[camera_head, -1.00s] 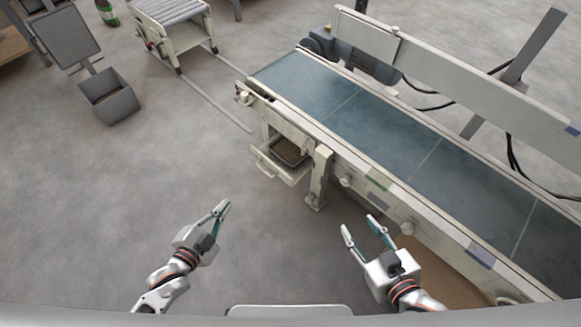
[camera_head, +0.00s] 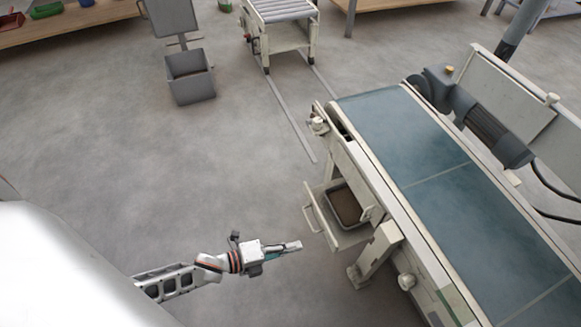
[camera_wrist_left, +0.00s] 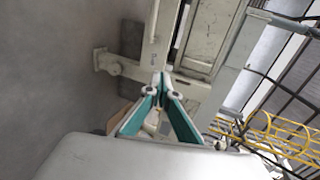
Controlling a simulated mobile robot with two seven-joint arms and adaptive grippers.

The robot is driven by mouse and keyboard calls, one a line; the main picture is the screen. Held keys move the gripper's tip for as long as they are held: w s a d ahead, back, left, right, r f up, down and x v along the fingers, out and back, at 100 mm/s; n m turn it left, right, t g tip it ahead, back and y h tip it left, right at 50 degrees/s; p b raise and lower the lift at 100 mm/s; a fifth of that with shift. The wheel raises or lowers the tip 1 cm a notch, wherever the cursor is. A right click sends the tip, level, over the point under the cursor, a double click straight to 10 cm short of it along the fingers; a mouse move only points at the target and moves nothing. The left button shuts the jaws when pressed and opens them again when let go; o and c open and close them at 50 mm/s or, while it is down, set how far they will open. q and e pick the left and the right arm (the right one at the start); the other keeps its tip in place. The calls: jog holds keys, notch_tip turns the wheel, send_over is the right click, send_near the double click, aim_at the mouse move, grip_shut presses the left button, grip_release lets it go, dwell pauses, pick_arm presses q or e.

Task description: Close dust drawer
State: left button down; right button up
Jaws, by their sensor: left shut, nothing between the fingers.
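The dust drawer (camera_head: 348,239) stands pulled out from under the end of the conveyor in the head view, with a dark tray of brown dust (camera_head: 345,204) in it. Its pale handle (camera_head: 320,222) is on the left side, facing my arm. My left gripper (camera_head: 297,246) is shut and empty, pointing right, a little short of the drawer front with a gap of floor between. In the left wrist view the shut fingertips (camera_wrist_left: 162,82) show before pale machine parts, and I cannot tell there whether they touch anything. My right gripper is not in view.
The blue conveyor belt (camera_head: 433,188) fills the right side, with a support leg (camera_head: 376,254) just right of the drawer. A grey bin (camera_head: 191,87) and a roller table (camera_head: 280,12) stand at the back. The floor on the left is clear.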

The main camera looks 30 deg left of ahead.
aim_at(330, 236)
pick_arm(q)
jog(key=x, duration=0.4)
jog(key=b+x, duration=0.1)
jog(key=x, duration=0.3)
jog(key=shift+w+d+r, duration=0.15)
jog(key=shift+w+d, duration=0.05)
jog(key=shift+d, duration=0.05)
jog(key=shift+w+d+b, duration=0.3)
jog(key=shift+w, duration=0.1)
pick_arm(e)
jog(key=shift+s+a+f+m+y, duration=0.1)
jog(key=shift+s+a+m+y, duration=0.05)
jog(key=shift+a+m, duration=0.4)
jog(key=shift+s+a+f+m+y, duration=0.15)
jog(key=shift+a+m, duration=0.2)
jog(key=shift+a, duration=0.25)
